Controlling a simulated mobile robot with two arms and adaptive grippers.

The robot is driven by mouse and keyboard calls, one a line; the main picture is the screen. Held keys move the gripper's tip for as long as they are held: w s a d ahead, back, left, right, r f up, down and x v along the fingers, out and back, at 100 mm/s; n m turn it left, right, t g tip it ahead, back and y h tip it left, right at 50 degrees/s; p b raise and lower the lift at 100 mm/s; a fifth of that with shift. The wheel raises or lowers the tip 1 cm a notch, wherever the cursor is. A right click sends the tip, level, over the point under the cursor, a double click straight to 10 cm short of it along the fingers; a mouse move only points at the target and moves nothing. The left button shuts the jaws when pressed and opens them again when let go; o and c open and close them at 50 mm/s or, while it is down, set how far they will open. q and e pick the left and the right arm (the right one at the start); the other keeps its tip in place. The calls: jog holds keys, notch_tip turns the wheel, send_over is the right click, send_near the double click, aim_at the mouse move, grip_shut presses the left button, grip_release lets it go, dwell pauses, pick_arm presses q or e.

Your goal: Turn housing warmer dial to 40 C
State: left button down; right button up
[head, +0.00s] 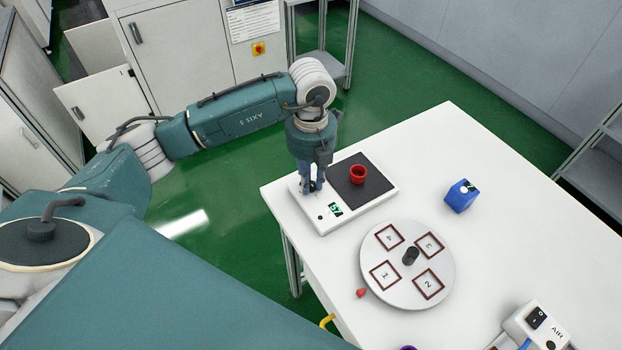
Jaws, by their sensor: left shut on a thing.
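The housing warmer (372,208) is a white flat unit with a dark square pad (349,183) at the table's near left corner. A red cup-shaped housing (358,174) stands on the pad. A green lit display (335,209) on the warmer's front strip shows digits, too small to read surely. My left gripper (313,187) points down over the left end of that strip, shut on what appears to be the dial. The gripper's fingers hide the dial and its setting. My right gripper is not in view.
A round grey turntable (446,262) with several numbered square frames and a dark centre knob lies in front of the warmer. A small red cone (361,293) sits at its edge. A blue box (460,196) stands to the right. A white AIR switch box (537,322) is at the lower right.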

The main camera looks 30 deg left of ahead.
aim_at(311, 184)
pick_arm(q)
jog(key=shift+w+r, duration=0.1)
jog(key=shift+r, duration=0.05)
jog(key=c, duration=1.6)
grip_release()
notch_tip(311, 184, up, 12)
